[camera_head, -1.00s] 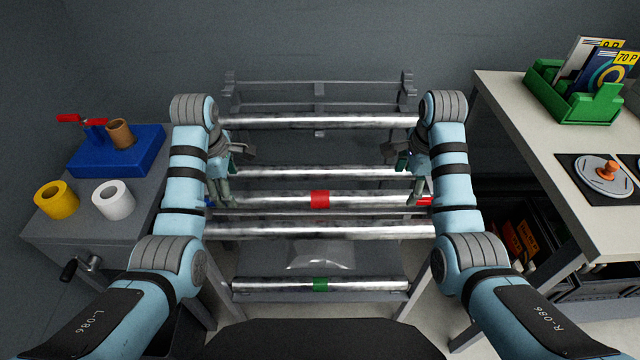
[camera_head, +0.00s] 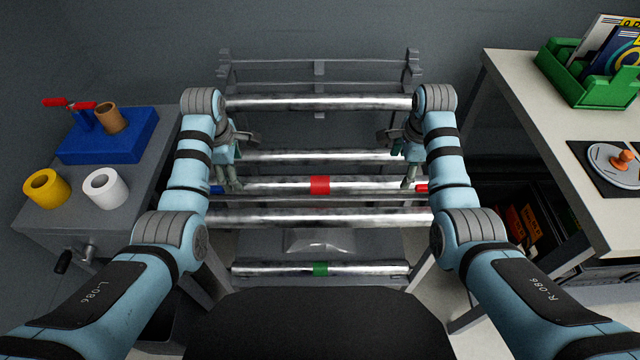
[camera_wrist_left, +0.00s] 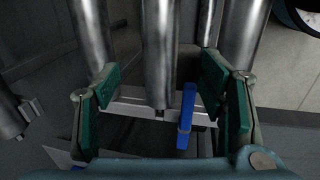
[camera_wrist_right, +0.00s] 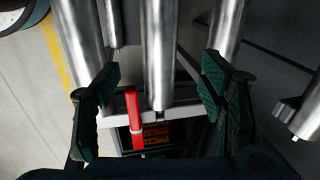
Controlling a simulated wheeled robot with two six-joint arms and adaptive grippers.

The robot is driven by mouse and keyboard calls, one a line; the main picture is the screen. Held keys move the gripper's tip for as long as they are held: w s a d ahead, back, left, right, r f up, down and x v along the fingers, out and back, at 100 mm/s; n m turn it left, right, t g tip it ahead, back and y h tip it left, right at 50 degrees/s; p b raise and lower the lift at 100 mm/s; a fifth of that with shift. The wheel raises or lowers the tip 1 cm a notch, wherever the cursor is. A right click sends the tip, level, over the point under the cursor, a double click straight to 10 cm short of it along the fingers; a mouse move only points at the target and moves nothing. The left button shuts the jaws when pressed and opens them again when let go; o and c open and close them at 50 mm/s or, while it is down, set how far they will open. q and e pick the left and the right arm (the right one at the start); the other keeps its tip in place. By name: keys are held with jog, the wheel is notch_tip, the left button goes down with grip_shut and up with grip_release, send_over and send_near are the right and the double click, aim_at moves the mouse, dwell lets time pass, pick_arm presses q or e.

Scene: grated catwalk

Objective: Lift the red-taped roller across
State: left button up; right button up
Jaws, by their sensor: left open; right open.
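The red-taped roller (camera_head: 280,186) is a shiny metal bar with a red band (camera_head: 320,185) at its middle, lying level in the rack. My left gripper (camera_head: 236,162) is open near its left end, and my right gripper (camera_head: 398,162) is open near its right end. In the left wrist view, a bare roller (camera_wrist_left: 158,50) runs between the open fingers, apart from both. The right wrist view likewise shows a roller (camera_wrist_right: 158,50) between open fingers. A blue tab (camera_wrist_left: 187,115) and a red tab (camera_wrist_right: 134,118) stand beside the roller ends.
Other bare rollers lie behind (camera_head: 320,103) and in front (camera_head: 320,218) of it. A green-banded roller (camera_head: 270,270) lies nearer and lower. A grey bench (camera_head: 80,232) with tape rolls stands left. A pale table (camera_head: 520,80) with a green bin (camera_head: 585,85) stands right.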

aim_at(396, 180)
pick_arm(q)
jog(key=f, duration=0.2)
jog(key=w+f, duration=0.1)
jog(key=f, duration=0.4)
jog(key=shift+w+f, duration=0.1)
jog(key=shift+w, duration=0.2)
pick_arm(e)
jog(key=f, duration=0.2)
jog(key=w+f, duration=0.1)
jog(key=f, duration=0.4)
jog(key=shift+w+f, duration=0.1)
jog(key=shift+w, duration=0.15)
pick_arm(q)
jog(key=shift+f, duration=0.6)
pick_arm(e)
jog(key=shift+f, duration=0.6)
pick_arm(q)
grip_shut()
pick_arm(e)
grip_shut()
jog(key=shift+w, duration=0.1)
